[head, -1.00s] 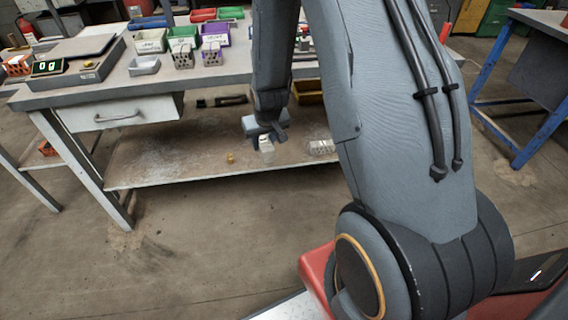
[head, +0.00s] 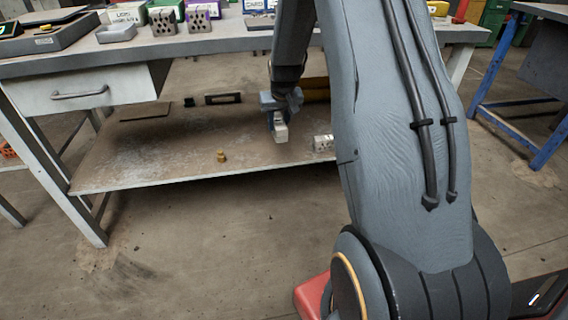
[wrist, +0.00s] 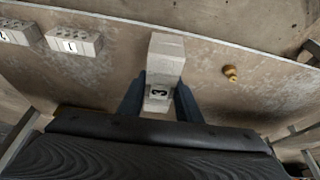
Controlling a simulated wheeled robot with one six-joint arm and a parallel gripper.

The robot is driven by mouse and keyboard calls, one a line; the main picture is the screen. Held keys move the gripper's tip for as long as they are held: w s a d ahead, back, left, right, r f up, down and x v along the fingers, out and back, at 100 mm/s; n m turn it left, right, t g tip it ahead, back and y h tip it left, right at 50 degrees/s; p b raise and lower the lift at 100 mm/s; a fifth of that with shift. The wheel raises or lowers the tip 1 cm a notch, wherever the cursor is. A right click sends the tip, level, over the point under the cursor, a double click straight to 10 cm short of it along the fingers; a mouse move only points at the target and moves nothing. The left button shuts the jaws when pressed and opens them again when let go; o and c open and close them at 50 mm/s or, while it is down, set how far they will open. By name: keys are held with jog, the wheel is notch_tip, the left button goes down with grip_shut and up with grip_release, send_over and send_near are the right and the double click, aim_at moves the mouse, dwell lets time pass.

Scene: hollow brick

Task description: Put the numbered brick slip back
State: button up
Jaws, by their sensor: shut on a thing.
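My gripper (head: 280,112) reaches in over the lower shelf (head: 150,165) of the bench. In the wrist view my gripper (wrist: 159,98) is shut on a pale grey brick slip (wrist: 166,55), with one dark finger on each side. A small label with a dark mark, perhaps a 3, shows between the fingers. The held slip (head: 281,133) also shows in the head view; its height off the shelf is hard to tell. To the left in the wrist view lie two more numbered slips, one marked 1 (wrist: 75,42) and one (wrist: 18,32) that looks like 2.
A small brass piece (head: 221,157) stands on the shelf, apart from the slip; it also shows in the wrist view (wrist: 230,72). A dark frame-like object (head: 223,99) lies farther back. Above are the drawer (head: 80,92) and the benchtop with bins. The shelf's left part is mostly clear.

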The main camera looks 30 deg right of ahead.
jog(key=w+d+f+b, duration=0.5)
jog(key=d+b, duration=0.1)
jog(key=b, duration=0.2)
jog(key=shift+m, duration=0.3)
jog(key=f+b, duration=0.1)
jog(key=f, duration=0.3)
jog(key=f+b, duration=0.2)
jog(key=f, duration=0.3)
jog(key=shift+s+a+f+b, duration=0.1)
jog(key=shift+a+f+b, duration=0.1)
jog(key=shift+f+b, duration=0.1)
jog(key=shift+r, duration=0.1)
jog(key=o, duration=1.3)
jog(key=shift+c, duration=0.2)
